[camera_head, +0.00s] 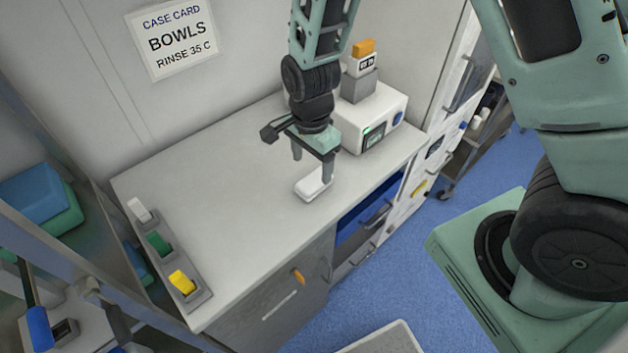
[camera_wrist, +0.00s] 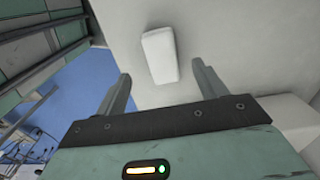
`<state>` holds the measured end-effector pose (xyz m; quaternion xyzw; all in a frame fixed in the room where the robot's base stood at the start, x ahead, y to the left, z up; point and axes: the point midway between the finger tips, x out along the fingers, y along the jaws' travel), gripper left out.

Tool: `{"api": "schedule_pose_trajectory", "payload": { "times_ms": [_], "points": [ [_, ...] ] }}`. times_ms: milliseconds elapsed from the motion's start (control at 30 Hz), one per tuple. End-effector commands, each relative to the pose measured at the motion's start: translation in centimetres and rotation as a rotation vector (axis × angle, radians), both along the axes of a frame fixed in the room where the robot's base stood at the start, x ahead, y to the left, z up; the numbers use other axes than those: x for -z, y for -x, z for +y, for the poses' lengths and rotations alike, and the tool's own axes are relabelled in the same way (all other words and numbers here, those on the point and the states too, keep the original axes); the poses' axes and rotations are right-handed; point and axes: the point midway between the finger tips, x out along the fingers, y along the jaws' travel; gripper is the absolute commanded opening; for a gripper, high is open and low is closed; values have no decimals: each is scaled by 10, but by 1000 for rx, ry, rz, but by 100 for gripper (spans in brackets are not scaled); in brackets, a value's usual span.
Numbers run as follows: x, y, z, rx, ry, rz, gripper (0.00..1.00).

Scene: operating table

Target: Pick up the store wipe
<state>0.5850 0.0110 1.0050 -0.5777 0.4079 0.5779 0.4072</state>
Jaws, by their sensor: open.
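A white block-shaped item with rounded edges, likely the store wipe (camera_head: 313,186), lies flat on the light grey counter (camera_head: 225,170) near its front edge. In the wrist view the white item (camera_wrist: 160,55) lies beyond the fingertips, between their lines and a little apart from them. My gripper (camera_head: 312,165) is open and empty, pointing down just above the white item. In the wrist view its two fingers (camera_wrist: 162,75) are spread wide. Whether a fingertip touches the item cannot be told from the head view.
A white device with a small screen (camera_head: 372,118) stands right behind my gripper, with a grey block and orange-topped box (camera_head: 361,62) on it. A grey holder (camera_head: 200,297) with white, green and yellow items lines the counter's left end. The counter's middle is clear.

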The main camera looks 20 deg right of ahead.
Motion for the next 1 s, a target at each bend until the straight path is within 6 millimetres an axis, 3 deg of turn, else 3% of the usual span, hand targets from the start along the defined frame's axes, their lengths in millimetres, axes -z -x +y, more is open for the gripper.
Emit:
{"api": "schedule_pose_trajectory", "payload": {
  "times_ms": [367, 700, 1000],
  "points": [
    [25, -1, -2, 1, 0, 2, 71],
    [63, -5, -8, -1, 0, 1, 71],
    [71, -5, -8, -1, 0, -1, 71]
  ]
}}
